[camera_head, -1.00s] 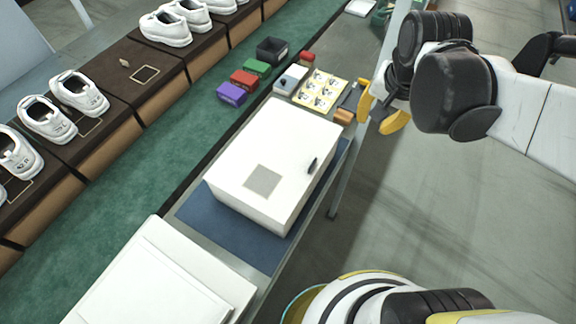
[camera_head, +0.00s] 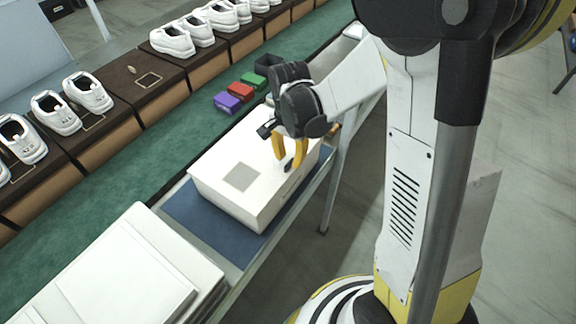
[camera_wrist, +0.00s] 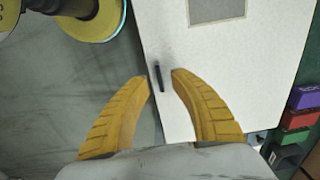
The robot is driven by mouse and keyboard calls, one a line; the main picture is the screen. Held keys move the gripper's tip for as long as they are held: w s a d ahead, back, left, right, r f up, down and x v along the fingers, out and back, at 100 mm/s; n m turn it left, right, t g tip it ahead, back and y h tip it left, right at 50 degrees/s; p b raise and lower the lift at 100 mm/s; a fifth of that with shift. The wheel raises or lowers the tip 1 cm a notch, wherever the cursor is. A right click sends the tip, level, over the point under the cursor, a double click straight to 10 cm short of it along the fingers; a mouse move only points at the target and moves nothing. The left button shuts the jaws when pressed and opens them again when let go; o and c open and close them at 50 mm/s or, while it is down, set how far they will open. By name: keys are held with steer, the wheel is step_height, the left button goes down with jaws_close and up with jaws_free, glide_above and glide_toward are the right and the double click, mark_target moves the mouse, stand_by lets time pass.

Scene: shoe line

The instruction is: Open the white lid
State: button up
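The white box with its closed white lid (camera_head: 226,166) stands on a blue mat on the bench in the head view. The lid has a grey square and, near its right edge, a small dark handle (camera_wrist: 158,78). My gripper (camera_head: 288,158) is above the lid's right part, pointing down, with yellow fingers. In the wrist view my gripper (camera_wrist: 160,76) is open, its two fingertips on either side of the handle with gaps. The lid (camera_wrist: 225,75) also fills the right of that view. I cannot tell the exact height of the fingertips over the lid.
Purple, red and green small boxes (camera_head: 240,91) and a black one stand behind the white box. A stack of white boxes (camera_head: 125,270) lies at the front left. White shoes (camera_head: 55,112) stand on brown boxes along the green belt (camera_head: 130,165).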

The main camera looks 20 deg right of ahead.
steer(key=shift+f+b, duration=0.3)
steer(key=shift+f, duration=1.05)
jaws_close()
steer(key=shift+r, duration=0.1)
